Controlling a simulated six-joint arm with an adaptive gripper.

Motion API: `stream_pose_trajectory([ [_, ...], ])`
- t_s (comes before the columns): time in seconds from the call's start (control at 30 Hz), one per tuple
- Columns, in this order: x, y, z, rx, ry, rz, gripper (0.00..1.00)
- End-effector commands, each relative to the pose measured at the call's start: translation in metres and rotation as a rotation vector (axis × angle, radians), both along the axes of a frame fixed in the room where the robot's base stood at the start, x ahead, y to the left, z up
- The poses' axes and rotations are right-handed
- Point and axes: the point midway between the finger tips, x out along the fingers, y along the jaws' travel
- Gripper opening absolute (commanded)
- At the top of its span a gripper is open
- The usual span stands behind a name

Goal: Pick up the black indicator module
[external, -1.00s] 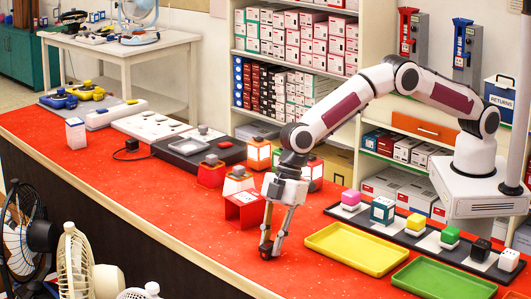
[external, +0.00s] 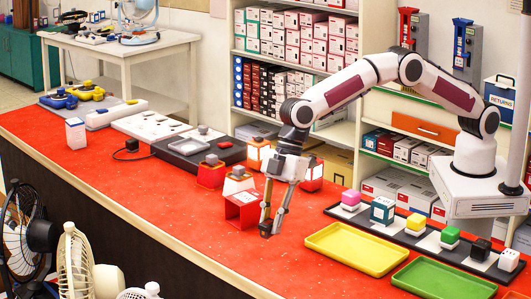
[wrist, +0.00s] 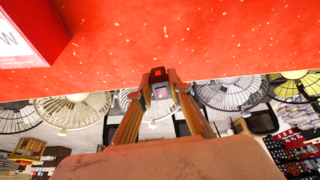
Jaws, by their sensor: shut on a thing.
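My gripper (external: 267,230) is shut on the black indicator module (wrist: 157,76), which shows between the fingertips in the wrist view as a small dark block with a pale pinkish face. In the external view the module is a small dark shape at the fingertips, largely hidden by the fingers. My gripper hangs over the red counter (external: 190,220), in front of and to the right of a red stand (external: 243,209). The module appears to be clear of the counter top.
A yellow tray (external: 355,248) and a green tray (external: 443,279) lie to the right. Behind them a dark strip (external: 405,239) holds several coloured blocks, including a black cube (external: 481,249). Lantern-like boxes (external: 239,180) stand behind the gripper. Fans (external: 75,260) stand beyond the counter's front edge.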

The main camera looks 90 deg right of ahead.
Motion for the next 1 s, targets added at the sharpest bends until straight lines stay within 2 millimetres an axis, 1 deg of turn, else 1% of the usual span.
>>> stream_pose_trajectory([
  [0.03, 0.000, 0.000, 0.009, 0.001, -0.002, 0.000, 0.01],
  [0.1, 0.000, 0.000, 0.017, 0.002, -0.001, 0.000, 0.01],
  [0.2, 0.000, 0.000, 0.027, 0.002, -0.001, 0.000, 0.01],
  [0.33, 0.000, 0.000, 0.035, 0.000, 0.000, 0.000, 0.01],
  [0.47, 0.000, 0.000, 0.037, 0.000, 0.000, 0.000, 0.01],
  [1.0, 0.000, -0.001, 0.037, 0.000, 0.001, -0.002, 0.01],
])
